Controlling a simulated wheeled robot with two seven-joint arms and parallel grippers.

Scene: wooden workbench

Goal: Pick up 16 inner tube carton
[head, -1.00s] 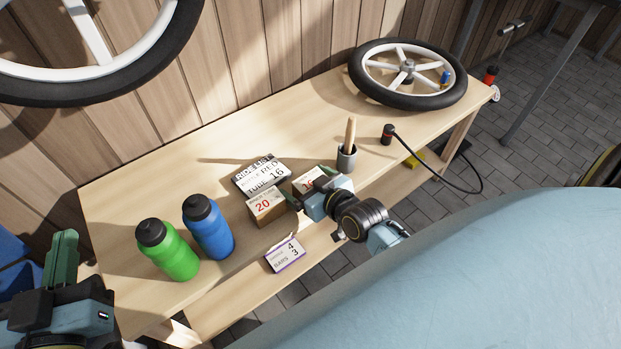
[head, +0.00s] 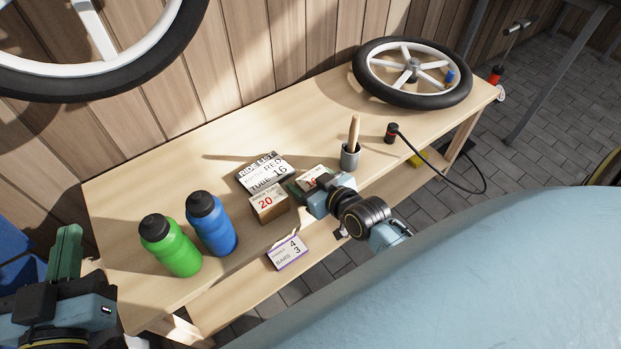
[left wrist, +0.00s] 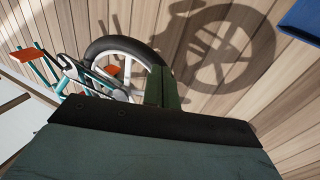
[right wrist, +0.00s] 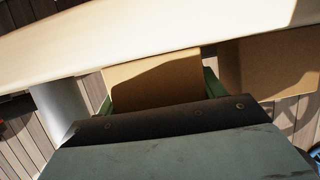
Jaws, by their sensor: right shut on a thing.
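The small brown 16 inner tube carton (head: 313,178), with a white top label and red print, is at the front of the workbench, right of the 20 carton (head: 268,203). My right gripper (head: 303,189) is shut on it, partly hiding it in the head view. In the right wrist view the 16 carton (right wrist: 155,80) sits between the two green fingers. Whether it touches the bench is not clear. My left gripper (head: 67,252) is away at the far left, shut and empty; its green fingers lie together in the left wrist view (left wrist: 163,88).
A grey cup (head: 350,157) stands to the right. Blue (head: 212,225) and green (head: 170,247) bottles stand left. A purple-edged bars box (head: 288,253) is on the lower shelf. A wheel (head: 412,73) lies at the right end.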

